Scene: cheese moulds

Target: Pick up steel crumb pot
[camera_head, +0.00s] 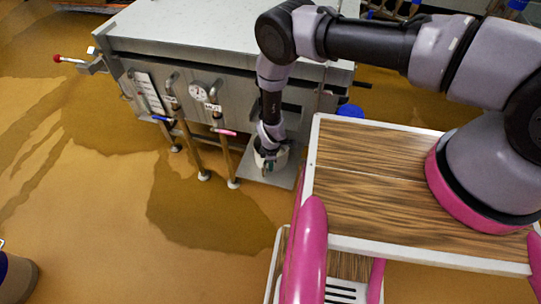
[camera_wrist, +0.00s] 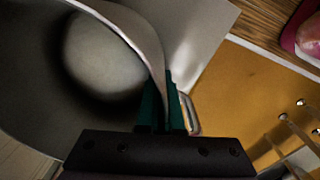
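The steel crumb pot (camera_head: 281,157) is small and partly hidden behind my gripper (camera_head: 267,163) in the head view, low beside the steel machine. In the wrist view the pot (camera_wrist: 30,65) fills the upper left, with its curved rim and hollow inside showing. My gripper (camera_wrist: 166,108) has its green fingers on either side of the pot's wall, close together and shut on it. A small metal handle (camera_wrist: 191,113) shows just right of the fingers. I cannot tell whether the pot touches the surface under it.
A steel plate (camera_head: 263,179) lies below the pot. The steel machine (camera_head: 240,75) with valves and a gauge stands behind it. A wooden-topped surface with a white edge (camera_head: 365,165) is on the right. Open brown floor (camera_head: 110,220) lies to the left.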

